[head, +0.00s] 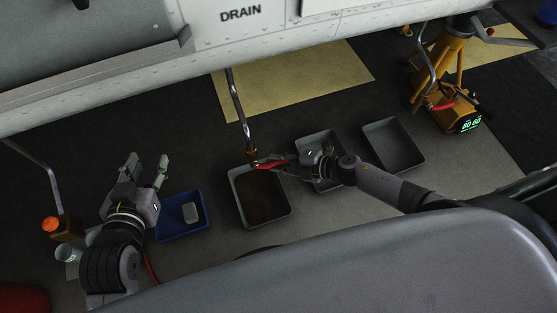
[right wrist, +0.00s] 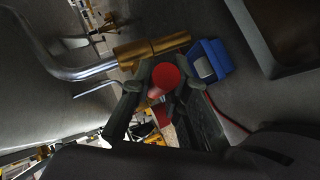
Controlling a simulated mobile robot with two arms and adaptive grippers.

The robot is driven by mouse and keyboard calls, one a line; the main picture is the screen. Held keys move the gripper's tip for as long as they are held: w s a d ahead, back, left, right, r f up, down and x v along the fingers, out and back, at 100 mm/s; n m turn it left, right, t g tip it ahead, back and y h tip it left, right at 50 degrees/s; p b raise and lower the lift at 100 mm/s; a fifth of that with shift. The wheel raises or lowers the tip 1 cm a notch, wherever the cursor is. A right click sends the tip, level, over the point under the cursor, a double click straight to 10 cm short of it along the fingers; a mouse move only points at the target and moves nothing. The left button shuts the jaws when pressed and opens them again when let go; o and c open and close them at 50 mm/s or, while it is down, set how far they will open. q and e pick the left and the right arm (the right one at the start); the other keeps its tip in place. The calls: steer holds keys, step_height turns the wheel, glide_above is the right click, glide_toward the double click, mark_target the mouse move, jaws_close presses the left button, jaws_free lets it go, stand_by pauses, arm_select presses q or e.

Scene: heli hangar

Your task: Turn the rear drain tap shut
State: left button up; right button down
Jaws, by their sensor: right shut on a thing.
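A drain tap with a brass body (head: 251,155) hangs at the lower end of a metal pipe (head: 237,100) that comes down from the white hull under the word DRAIN. Its red handle (head: 268,165) points to the right in the head view. My right gripper (head: 280,166) is shut on this handle. In the right wrist view the round red handle end (right wrist: 165,76) sits between the fingers, beside the brass body (right wrist: 150,48). My left gripper (head: 146,170) is open and empty, up above the floor at the left.
A grey tray (head: 286,213) with dark brown liquid stands below the tap. Two more grey trays (head: 419,168) stand to its right, and a blue tray (head: 182,235) with a pale block to its left. A yellow jack (head: 449,55) stands at upper right, an orange-topped pipe end (head: 50,224) at far left.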

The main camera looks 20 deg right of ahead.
steer(key=c, duration=1.5)
jaws_free()
steer(key=v, duration=1.2)
